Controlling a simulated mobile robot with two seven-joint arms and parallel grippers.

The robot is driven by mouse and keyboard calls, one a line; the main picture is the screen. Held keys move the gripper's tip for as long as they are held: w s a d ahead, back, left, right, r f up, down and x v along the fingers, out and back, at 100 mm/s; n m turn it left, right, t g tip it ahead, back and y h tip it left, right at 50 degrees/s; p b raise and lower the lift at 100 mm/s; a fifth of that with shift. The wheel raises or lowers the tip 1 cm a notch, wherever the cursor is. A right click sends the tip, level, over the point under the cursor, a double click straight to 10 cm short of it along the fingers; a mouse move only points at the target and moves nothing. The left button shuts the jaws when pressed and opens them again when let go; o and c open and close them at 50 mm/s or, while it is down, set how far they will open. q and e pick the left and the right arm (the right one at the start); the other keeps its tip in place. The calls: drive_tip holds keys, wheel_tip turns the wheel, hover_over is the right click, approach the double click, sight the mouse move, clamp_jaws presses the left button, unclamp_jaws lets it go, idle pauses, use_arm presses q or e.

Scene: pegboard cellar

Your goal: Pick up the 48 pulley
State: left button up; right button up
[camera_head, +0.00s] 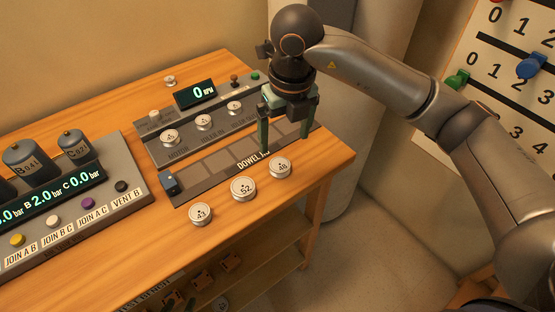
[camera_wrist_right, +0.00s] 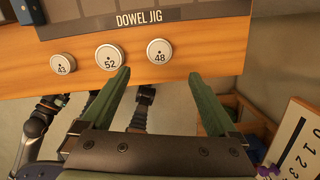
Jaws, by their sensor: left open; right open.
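The 48 pulley (camera_head: 280,168) is a small pale round disc lying on the wooden bench near its front right edge. It is the rightmost of three pulleys in a row, beside the 52 pulley (camera_head: 243,188) and the 43 pulley (camera_head: 200,213). My right gripper (camera_head: 285,145) is open and empty above the dowel jig, a little behind the 48 pulley in the head view. In the right wrist view the 48 pulley (camera_wrist_right: 160,51) shows just beyond the gap between the open green fingers (camera_wrist_right: 159,74). My left gripper is not in view.
The dowel jig (camera_head: 222,161) lies behind the pulley row. A grey panel with more pulleys and an RPM display (camera_head: 195,93) stands behind it. A pressure console (camera_head: 125,198) stands at left. The bench edge drops off in front, with a lower shelf (camera_head: 270,262) below.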

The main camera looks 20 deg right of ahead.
hover_over(280, 164)
drive_tip(key=s, duration=0.2)
drive_tip(key=f, duration=0.4)
drive_tip(key=shift+w+d, duration=0.1)
drive_tip(key=shift+w, duration=0.1)
drive_tip(key=shift+w+f, duration=0.2)
drive_tip(key=shift+f, duration=0.75)
drive_tip(key=shift+w+f, duration=0.25)
drive_tip(key=shift+f, duration=0.65)
drive_tip(key=shift+w+f, duration=0.2)
drive_tip(key=shift+f, duration=0.75)
drive_tip(key=c, duration=1.5)
